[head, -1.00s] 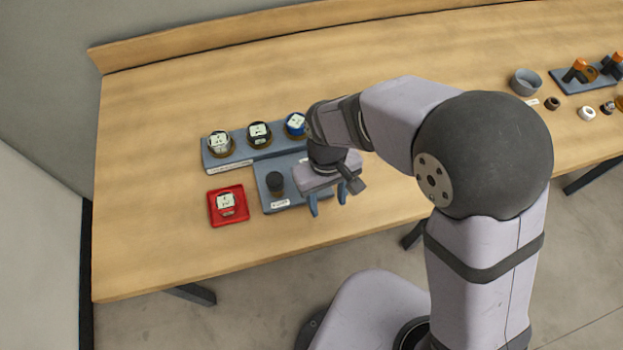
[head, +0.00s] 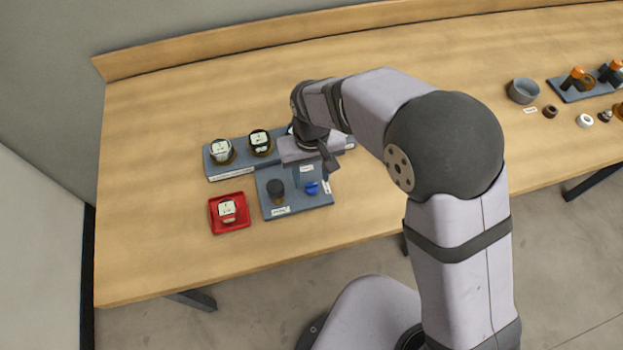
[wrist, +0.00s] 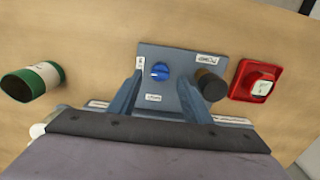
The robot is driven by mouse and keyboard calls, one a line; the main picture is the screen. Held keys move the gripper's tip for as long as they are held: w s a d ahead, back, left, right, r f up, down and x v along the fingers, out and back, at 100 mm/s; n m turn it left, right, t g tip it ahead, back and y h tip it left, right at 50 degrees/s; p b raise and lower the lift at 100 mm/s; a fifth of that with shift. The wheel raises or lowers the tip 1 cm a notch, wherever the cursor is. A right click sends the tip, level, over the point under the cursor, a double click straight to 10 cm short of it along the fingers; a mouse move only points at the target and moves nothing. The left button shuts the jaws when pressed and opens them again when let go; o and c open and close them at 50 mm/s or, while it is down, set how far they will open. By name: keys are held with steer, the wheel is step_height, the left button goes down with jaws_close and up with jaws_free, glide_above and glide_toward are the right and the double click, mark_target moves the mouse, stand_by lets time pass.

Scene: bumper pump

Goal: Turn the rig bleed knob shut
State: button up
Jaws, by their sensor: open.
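The blue bleed knob (head: 311,188) sits on the right part of the grey-blue rig plate (head: 275,206), beside a dark cylindrical post (head: 276,188). In the wrist view the knob (wrist: 160,71) shows between and beyond my fingers, with small labels near it. My gripper (head: 312,176) is over the back part of the rig, behind the knob in the head view. In the wrist view my gripper (wrist: 160,95) is open, its two blue-grey fingers apart and nothing between them. The fingers do not touch the knob.
A red tray (head: 230,226) holding a gauge lies left of the rig. A rack (head: 238,166) with gauges stands behind it. A green-and-white cylinder (wrist: 47,76) shows in the wrist view. A grey bowl (head: 522,91) and small parts are far right. The table front is clear.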

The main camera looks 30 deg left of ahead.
mark_target(311, 185)
steer(key=shift+f+p, duration=0.45)
steer(key=shift+f, duration=1.45)
steer(key=c, duration=1.1)
